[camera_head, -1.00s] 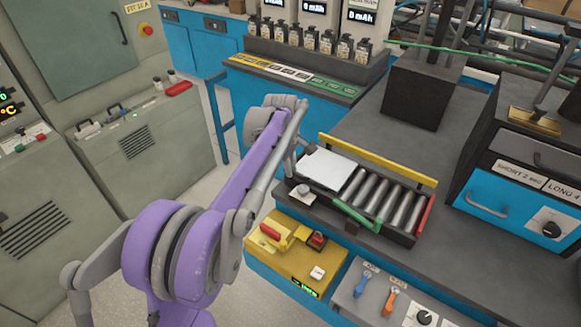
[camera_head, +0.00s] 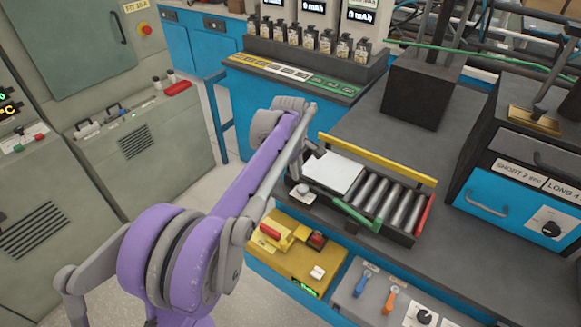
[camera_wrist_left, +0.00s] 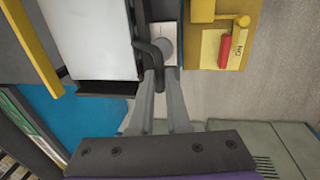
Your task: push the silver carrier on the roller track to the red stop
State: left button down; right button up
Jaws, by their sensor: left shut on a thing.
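The silver carrier (camera_head: 335,173), a flat pale plate, sits at the left end of the roller track (camera_head: 388,201). Several bare rollers lie between it and the red stop (camera_head: 424,213) at the right end. My left gripper (camera_head: 307,168) is at the carrier's left end, partly hidden by its own arm. In the left wrist view the carrier (camera_wrist_left: 90,38) is at the upper left. There my left gripper (camera_wrist_left: 160,73) is shut on a dark curved handle (camera_wrist_left: 150,52) beside the plate. Whether the handle joins the carrier is hard to see. My right gripper is not in view.
A yellow rail (camera_head: 378,160) runs along the track's far side, and a green bar (camera_head: 357,217) stands on the near side. A yellow box (camera_head: 295,262) with a red handle and a switch panel (camera_head: 385,300) are in front. A dark block (camera_head: 420,90) stands behind.

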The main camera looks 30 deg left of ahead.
pick_arm(q)
jog(key=d, duration=0.7)
jog(key=s+d, duration=0.1)
jog(key=d, duration=1.4)
jog(key=shift+s, duration=0.35)
jog(key=c, duration=0.9)
grip_release()
jog(key=shift+d, duration=0.2)
jog(key=shift+a, duration=0.1)
jog(key=r, duration=0.3)
jog(key=s+r, duration=0.1)
jog(key=r, duration=0.3)
jog(key=s+r, duration=0.1)
jog(key=r, duration=0.2)
jog(key=shift+r+p, duration=0.35)
